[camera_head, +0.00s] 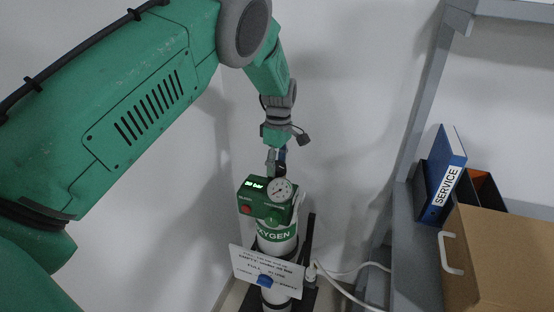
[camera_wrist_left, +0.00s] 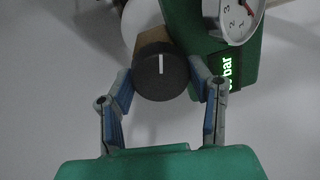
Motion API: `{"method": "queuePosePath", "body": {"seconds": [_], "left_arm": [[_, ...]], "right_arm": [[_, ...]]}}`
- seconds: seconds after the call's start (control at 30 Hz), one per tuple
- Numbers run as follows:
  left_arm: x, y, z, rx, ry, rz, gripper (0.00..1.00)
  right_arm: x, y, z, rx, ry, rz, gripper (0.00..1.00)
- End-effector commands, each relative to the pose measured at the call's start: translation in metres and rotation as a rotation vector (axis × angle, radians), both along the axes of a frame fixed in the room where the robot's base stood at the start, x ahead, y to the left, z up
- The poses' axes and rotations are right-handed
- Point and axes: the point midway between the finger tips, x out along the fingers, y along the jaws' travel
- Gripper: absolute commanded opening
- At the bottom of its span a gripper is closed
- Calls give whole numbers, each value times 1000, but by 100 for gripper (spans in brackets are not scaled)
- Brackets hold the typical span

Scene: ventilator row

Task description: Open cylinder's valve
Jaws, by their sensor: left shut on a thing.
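The oxygen cylinder (camera_head: 277,246) stands upright in the corner with a green valve head on top, which carries a round gauge (camera_head: 281,190) and a lit display. In the left wrist view the black valve knob (camera_wrist_left: 160,74), with a white mark pointing up in the picture, sits between the fingertips of my left gripper (camera_wrist_left: 160,85). My left gripper is shut on the knob, one finger on each side. In the head view the gripper (camera_head: 277,166) reaches down to the valve head from above and hides most of the knob. My right gripper is not in view.
A white sign (camera_head: 267,272) hangs on the cylinder's front. At the right a grey shelf (camera_head: 399,230) holds a blue SERVICE binder (camera_head: 441,174) and a cardboard box (camera_head: 500,255). A white hose (camera_head: 345,294) runs by the floor. White walls stand close behind the cylinder.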

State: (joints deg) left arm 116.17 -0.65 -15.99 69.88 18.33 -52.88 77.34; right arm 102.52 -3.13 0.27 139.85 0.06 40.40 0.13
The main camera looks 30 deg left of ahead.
Motion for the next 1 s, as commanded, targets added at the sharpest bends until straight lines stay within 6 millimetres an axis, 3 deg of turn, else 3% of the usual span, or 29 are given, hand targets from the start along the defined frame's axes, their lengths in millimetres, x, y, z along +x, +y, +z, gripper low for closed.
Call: {"method": "queuePosePath", "body": {"seconds": [0.1,0.4,1.0], "left_arm": [[2,-1,5,-2,-6,-105,18],[3,-1,4,0,-9,-365,18],[4,-1,3,2,-11,-621,18]], "right_arm": [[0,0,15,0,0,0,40],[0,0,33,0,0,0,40],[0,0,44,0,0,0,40]]}}
